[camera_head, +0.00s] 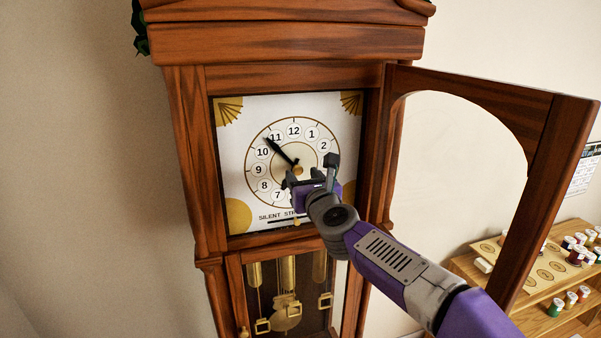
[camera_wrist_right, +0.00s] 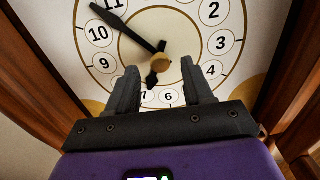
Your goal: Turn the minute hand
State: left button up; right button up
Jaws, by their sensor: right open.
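The clock dial (camera_head: 235,150) is white with numbered discs, set in a tall wooden clock. The long black minute hand (camera_head: 277,149) points up-left, between 10 and 11; it also shows in the wrist view (camera_wrist_right: 122,27). A short black hour hand (camera_wrist_right: 152,79) points down, near 6 to 7, from the brass hub (camera_wrist_right: 161,62). My right gripper (camera_head: 312,172) is in front of the lower dial, its two fingers spread and empty. In the wrist view its fingertips (camera_wrist_right: 160,72) lie either side of the hub's lower part. The minute hand is outside them. My left gripper is out of view.
The arched wooden door (camera_head: 547,130) hangs open to the right, with my right arm passing in front. Brass weights and a pendulum (camera_head: 287,290) hang below the dial. A shelf (camera_head: 540,318) with several spools stands at lower right.

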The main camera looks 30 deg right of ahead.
jog(key=shift+x, duration=1.1)
grip_shut()
